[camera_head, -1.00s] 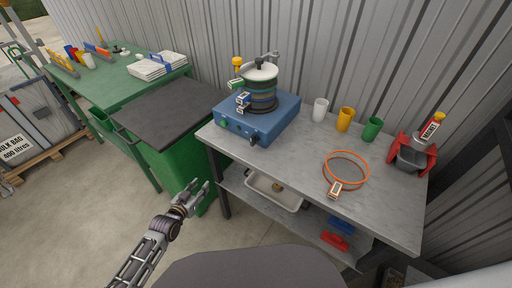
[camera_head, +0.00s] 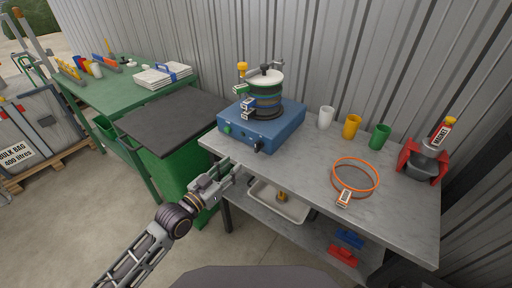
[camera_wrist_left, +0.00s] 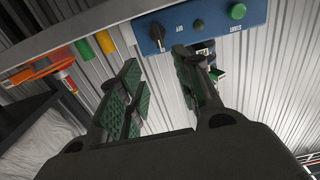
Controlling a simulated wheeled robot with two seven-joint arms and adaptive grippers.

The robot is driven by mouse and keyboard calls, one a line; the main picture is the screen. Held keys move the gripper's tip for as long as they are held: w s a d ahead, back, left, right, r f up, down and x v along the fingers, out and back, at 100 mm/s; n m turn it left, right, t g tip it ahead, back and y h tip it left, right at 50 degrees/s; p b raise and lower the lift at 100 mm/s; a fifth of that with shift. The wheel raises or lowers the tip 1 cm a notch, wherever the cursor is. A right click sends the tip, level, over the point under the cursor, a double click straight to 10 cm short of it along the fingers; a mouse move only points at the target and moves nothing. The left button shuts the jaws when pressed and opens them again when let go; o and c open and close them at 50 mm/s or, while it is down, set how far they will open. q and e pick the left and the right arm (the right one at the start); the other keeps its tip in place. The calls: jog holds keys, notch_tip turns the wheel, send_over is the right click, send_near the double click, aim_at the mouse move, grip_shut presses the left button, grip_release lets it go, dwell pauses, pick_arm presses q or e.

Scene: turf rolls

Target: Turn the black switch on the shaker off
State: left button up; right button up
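The shaker (camera_head: 275,128) is a blue box with a stack of round sieves clamped on top, standing on the grey bench. Its black switch (camera_head: 259,146) sits on the front face, right of a green button (camera_head: 227,129). In the left wrist view, the black switch (camera_wrist_left: 157,33) shows at the top, between the finger directions, with the green button (camera_wrist_left: 237,11) to its right. My left gripper (camera_head: 232,171) is open and empty, below and in front of the shaker by the bench's front edge, apart from the switch. My right gripper is not in view.
The grey bench (camera_head: 300,165) also holds white, yellow (camera_head: 352,127) and green cups, an orange-rimmed sieve (camera_head: 355,178) and a red-and-grey device (camera_head: 422,163). A white tray (camera_head: 270,207) lies on the shelf below. A green bin with a dark lid (camera_head: 172,120) stands left.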

aim_at(255, 145)
pick_arm(q)
jog(key=shift+w, duration=0.2)
jog(key=shift+x, duration=6.75)
grip_shut()
